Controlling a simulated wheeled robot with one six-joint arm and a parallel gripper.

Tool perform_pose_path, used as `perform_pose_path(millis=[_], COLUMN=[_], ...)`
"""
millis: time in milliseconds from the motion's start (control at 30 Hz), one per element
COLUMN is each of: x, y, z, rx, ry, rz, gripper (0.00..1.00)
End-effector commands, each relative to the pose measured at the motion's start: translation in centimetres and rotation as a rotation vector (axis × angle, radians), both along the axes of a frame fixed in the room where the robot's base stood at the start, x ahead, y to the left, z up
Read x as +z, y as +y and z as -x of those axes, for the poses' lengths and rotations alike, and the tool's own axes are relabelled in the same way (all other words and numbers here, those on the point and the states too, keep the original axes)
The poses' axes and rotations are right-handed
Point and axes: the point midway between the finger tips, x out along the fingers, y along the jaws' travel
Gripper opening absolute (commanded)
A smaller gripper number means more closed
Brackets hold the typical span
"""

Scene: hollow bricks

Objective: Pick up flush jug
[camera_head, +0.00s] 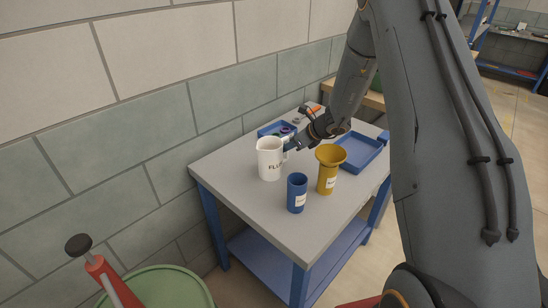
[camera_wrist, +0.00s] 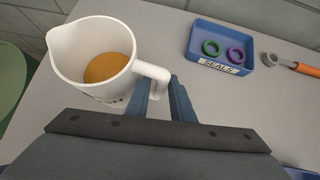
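A blue cup (camera_head: 297,193) and a yellow flared container (camera_head: 328,172) stand in front and to the right. A blue tray (camera_head: 362,153) lies at right. The blue seals tray (camera_wrist: 220,47) holds a green and a purple ring. An orange-handled tool (camera_wrist: 290,63) lies beside it. A wall runs behind.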

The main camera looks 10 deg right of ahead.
Motion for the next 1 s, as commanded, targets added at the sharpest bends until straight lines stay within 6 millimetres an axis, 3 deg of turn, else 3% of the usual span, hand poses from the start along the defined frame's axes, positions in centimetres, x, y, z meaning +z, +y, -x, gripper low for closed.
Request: perform_pose_path(millis=[300,433,800,1000], x=[-0.3,-0.3,-0.2,0.9], y=[0.2,0.2,0.1,0.1], z=[-0.2,-0.2,-0.2,-0.3], rx=[-0.001,-0.001,0.0,0.0], ry=[0.0,0.0,-0.001,-0.003], rz=[0.001,0.001,0.001,0.001], gripper=[0.21,0.0,0.0,0.0])
